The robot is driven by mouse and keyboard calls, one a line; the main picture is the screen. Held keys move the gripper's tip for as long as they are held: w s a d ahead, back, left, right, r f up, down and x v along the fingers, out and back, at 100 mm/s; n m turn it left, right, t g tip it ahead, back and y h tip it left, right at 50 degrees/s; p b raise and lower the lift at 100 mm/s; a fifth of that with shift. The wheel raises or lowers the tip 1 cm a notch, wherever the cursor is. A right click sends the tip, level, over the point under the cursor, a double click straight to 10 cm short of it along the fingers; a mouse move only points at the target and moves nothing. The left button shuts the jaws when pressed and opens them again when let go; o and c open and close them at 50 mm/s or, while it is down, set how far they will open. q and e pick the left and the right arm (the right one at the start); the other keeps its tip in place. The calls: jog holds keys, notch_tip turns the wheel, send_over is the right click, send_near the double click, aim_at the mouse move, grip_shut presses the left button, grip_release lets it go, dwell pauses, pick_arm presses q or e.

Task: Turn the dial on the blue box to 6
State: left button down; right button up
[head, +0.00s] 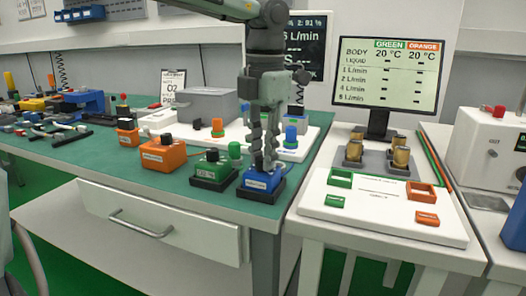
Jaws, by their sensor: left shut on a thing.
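The blue box (260,183) sits on a black base near the front right corner of the green-topped bench. My left gripper (264,167) points straight down over it, its fingers closed on the dial on top. The fingers hide the dial, so its number cannot be read. My right gripper is not in view.
A green box (212,169) and an orange box (163,155) with black dials stand left of the blue box. A white board (303,146) with blue and green knobs lies behind. A white table (384,214) with a monitor (389,76) stands at right.

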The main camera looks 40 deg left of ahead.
pick_arm(q)
jog(key=shift+m, duration=0.6)
jog(key=c, duration=1.3)
grip_release()
jog(key=r, duration=1.2)
jog(key=shift+s+d, duration=0.15)
jog(key=shift+d, duration=0.05)
